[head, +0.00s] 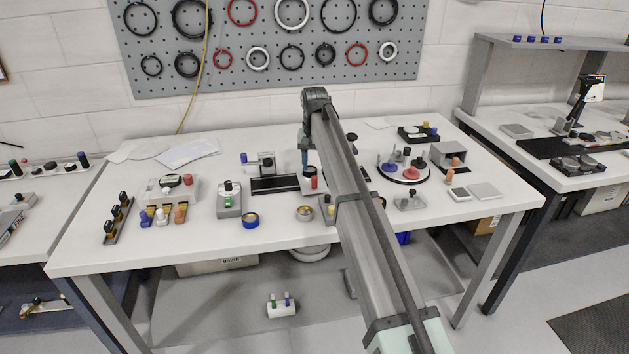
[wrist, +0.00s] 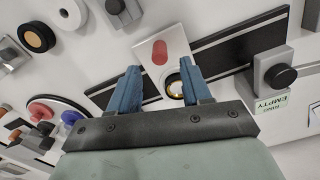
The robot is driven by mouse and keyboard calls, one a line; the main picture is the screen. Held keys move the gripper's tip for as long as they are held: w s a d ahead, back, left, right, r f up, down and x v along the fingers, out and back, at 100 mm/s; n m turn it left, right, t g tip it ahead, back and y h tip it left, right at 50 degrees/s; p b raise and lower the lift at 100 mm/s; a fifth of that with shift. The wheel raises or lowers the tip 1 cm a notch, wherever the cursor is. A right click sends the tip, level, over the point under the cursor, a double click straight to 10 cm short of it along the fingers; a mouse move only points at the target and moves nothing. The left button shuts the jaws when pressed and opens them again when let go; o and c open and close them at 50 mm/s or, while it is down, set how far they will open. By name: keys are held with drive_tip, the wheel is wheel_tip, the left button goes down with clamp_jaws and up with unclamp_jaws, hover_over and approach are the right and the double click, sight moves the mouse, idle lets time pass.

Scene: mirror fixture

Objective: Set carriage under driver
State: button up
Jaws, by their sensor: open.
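The carriage, a pale plate with a red knob (wrist: 160,52) and a gold-rimmed round seat (wrist: 175,90), sits on a black rail (wrist: 235,43). Its red knob also shows in the head view (head: 314,183), toward the rail's right part. My gripper (wrist: 160,67) is open, its blue fingers above the carriage, one on each side of the plate in the wrist view; I cannot tell whether they touch it. In the head view my gripper (head: 306,160) is partly hidden by my arm. A grey block with a black knob (wrist: 279,76), possibly the driver, stands beside the rail.
A blue-handled part (head: 245,158) stands behind the rail. A round tray with coloured knobs (head: 404,178) is to the right.

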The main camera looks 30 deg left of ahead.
sight(314, 176)
wheel_tip(314, 176, down, 6)
drive_tip(key=shift+f, duration=0.25)
drive_tip(key=shift+c, duration=0.5)
clamp_jaws()
idle(0.3)
